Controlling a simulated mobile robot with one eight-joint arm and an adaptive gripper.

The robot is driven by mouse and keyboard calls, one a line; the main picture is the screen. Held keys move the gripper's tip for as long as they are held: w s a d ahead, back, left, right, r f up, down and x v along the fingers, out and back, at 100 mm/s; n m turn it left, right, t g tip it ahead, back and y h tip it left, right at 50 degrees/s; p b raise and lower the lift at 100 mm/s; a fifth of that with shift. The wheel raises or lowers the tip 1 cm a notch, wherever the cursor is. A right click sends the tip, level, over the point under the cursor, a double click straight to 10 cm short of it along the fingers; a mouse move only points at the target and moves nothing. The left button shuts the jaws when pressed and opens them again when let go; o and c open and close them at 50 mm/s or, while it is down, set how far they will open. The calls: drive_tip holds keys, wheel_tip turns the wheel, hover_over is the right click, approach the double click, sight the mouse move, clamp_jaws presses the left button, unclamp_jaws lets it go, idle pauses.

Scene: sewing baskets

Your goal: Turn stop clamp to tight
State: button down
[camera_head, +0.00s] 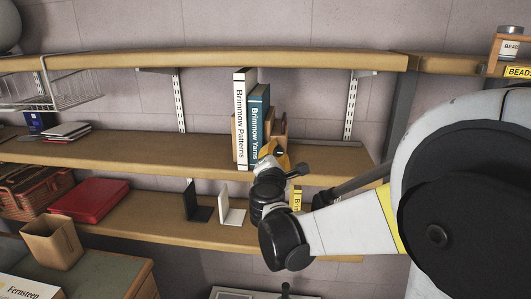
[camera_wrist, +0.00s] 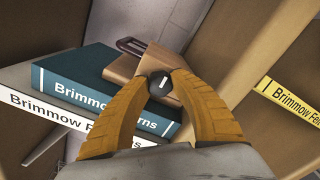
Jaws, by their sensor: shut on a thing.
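The stop clamp (camera_wrist: 127,66) looks like a tan wooden block beside the books in the wrist view. A round black knob (camera_wrist: 160,83) with a short white mark sits on its near face. My gripper (camera_wrist: 158,88) has its two orange fingers shut on the knob, one on each side. In the head view my gripper (camera_head: 272,152) is at the right end of the book row on the middle shelf. It hides much of the clamp there, and part of the wooden block (camera_head: 280,127) shows behind it.
A white book (camera_head: 240,118) and a teal book (camera_head: 258,112) stand just left of the clamp. A yellow-labelled item (camera_head: 297,199) is on the lower shelf, near black and white bookends (camera_head: 232,211). The upper shelf (camera_head: 290,60) runs above.

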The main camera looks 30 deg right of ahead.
drive_tip(key=c, duration=1.1)
unclamp_jaws()
drive_tip(key=shift+o, duration=0.2)
drive_tip(key=v, duration=1.2)
